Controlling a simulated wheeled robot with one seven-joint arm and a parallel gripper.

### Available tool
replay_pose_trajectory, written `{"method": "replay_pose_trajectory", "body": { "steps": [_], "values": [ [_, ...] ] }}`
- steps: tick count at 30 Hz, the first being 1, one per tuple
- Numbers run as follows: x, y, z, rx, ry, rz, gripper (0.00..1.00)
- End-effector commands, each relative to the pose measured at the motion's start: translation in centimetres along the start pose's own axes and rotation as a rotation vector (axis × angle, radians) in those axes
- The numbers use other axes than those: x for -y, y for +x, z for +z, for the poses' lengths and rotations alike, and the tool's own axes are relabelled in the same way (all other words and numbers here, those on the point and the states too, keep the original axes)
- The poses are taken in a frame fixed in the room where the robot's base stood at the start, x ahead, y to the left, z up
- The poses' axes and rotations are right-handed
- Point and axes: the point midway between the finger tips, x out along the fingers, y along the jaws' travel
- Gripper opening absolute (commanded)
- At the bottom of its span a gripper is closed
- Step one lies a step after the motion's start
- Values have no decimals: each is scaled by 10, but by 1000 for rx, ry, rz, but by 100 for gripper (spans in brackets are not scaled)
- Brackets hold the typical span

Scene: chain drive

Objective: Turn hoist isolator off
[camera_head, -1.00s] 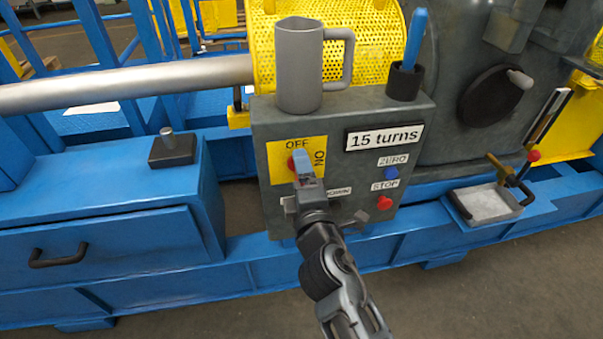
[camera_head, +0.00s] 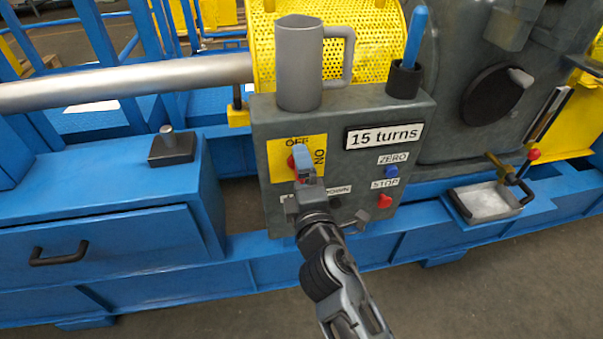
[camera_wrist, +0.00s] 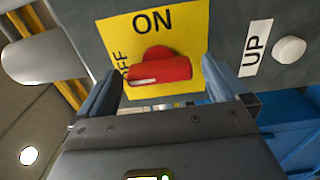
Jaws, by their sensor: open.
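The hoist isolator is a red rotary knob (camera_wrist: 160,68) on a yellow plate (camera_wrist: 190,30) marked OFF and ON. In the wrist view, its bar lies roughly level, with a white line at the left end towards OFF; ON is above it. In the head view, the knob (camera_head: 291,162) is partly hidden by my gripper (camera_head: 303,160). My gripper, which also shows in the wrist view (camera_wrist: 160,85), is open, with one finger on each side of the knob. I cannot tell whether either finger touches it.
The grey box (camera_head: 270,115) has a "15 turns" display (camera_head: 385,136), a blue ZERO button (camera_head: 391,171) and a red STOP button (camera_head: 385,201). A grey mug (camera_head: 298,65) and a black holder (camera_head: 404,80) stand on top. A white UP button (camera_wrist: 289,50) is near the plate.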

Motion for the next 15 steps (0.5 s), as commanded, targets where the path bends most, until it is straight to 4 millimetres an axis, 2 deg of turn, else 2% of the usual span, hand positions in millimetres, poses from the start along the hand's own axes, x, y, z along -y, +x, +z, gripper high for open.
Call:
{"method": "replay_pose_trajectory", "body": {
  "steps": [9,15],
  "values": [
    [1,-47,0,0,-1,-1,100],
    [1,-69,0,0,-1,-1,100]
  ]
}}
